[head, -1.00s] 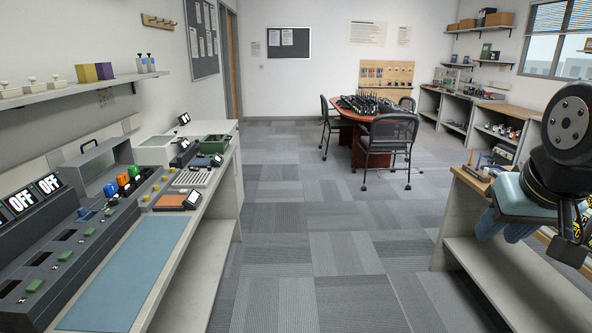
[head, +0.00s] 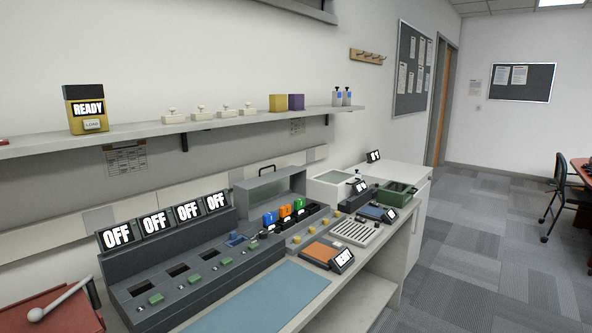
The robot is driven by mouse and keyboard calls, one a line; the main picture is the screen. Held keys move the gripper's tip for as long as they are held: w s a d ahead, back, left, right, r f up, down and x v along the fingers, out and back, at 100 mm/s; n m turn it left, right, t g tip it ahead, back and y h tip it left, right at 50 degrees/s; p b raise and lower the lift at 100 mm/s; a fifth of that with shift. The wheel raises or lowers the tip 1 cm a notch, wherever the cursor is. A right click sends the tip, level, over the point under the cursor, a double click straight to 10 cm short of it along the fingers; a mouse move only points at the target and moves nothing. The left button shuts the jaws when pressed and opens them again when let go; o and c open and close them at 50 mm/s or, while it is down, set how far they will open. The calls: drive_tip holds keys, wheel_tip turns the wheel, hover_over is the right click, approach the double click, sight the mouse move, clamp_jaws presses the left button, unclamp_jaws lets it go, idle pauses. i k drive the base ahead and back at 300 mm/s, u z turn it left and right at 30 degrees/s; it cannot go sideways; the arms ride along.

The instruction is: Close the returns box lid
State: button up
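No label reading returns shows, so I cannot tell for sure which container is the returns box. A grey box with a black handle on top (head: 276,187) stands at the back of the counter, behind the coloured items. A pale open-topped box (head: 331,187) is to its right. A green box (head: 397,193) sits further right near the counter's far end; whether its lid is up is too small to tell. A red flat-topped object with a grey rod across it (head: 55,312) is cut off at the lower left. My gripper is out of view.
A wall shelf (head: 225,121) runs above. Carpeted floor (head: 480,260) is open at right; a chair (head: 560,195) stands beyond.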

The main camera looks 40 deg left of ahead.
sight(297, 175)
drive_tip(key=u, duration=0.3)
drive_tip(key=i, duration=1.1)
drive_tip(key=u, duration=0.7)
drive_tip(key=i, duration=0.9)
drive_tip(key=u, duration=0.3)
drive_tip(key=k, duration=0.9)
drive_tip(key=u, duration=0.2)
drive_tip(key=i, duration=0.9)
drive_tip(key=z, duration=0.1)
